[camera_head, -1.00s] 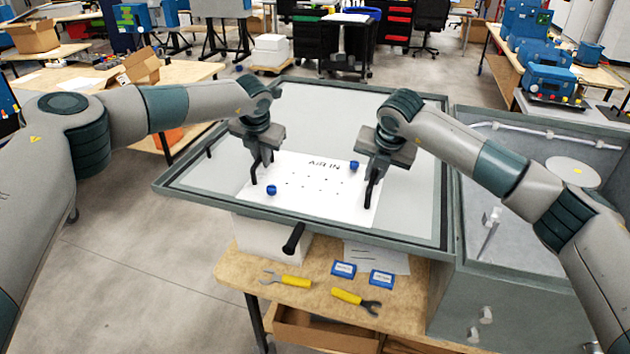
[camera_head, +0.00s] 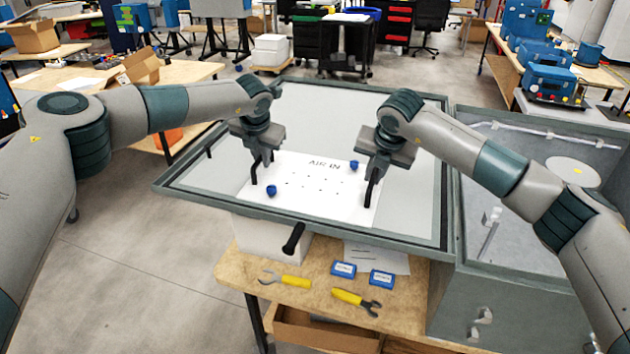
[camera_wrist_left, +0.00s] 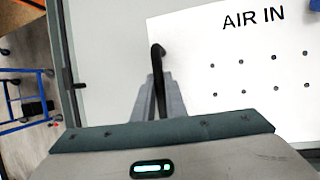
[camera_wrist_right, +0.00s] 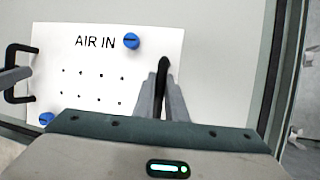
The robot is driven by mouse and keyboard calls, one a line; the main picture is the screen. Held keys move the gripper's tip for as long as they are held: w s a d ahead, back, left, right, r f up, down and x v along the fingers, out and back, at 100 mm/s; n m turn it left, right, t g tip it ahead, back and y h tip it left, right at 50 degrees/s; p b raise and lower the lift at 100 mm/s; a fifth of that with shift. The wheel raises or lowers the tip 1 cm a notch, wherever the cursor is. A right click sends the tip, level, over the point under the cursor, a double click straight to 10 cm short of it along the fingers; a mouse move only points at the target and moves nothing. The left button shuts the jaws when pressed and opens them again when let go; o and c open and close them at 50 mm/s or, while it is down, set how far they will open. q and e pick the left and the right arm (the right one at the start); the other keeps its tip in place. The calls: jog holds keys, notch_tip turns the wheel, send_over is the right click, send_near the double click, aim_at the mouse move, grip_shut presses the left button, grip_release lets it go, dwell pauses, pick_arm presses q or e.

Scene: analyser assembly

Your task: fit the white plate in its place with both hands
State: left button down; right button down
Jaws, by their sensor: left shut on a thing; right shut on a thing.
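The white plate (camera_head: 320,192), lettered "AIR IN" and dotted with small holes, lies over the grey panel (camera_head: 310,110). It also shows in the left wrist view (camera_wrist_left: 240,70) and right wrist view (camera_wrist_right: 100,60). Black handles stand at its left and right sides. My left gripper (camera_head: 262,160) is shut on the left handle (camera_wrist_left: 157,58). My right gripper (camera_head: 375,175) is shut on the right handle (camera_wrist_right: 162,70). Two blue knobs, upper right (camera_head: 354,165) and lower left (camera_head: 271,190), sit at the plate's corners. I cannot tell whether the plate touches the panel.
The panel's raised dark rim (camera_head: 330,228) surrounds the plate. A grey cabinet (camera_head: 510,300) stands at right. Below, a wooden table (camera_head: 240,268) holds two yellow-handled tools (camera_head: 296,281) and two small blue boxes (camera_head: 343,269). A black lever (camera_head: 293,238) sticks out in front.

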pick_arm(q)
jog(key=shift+w+r, duration=0.1)
pick_arm(e)
jog(key=shift+w+r, duration=0.1)
jog(key=shift+r, duration=0.05)
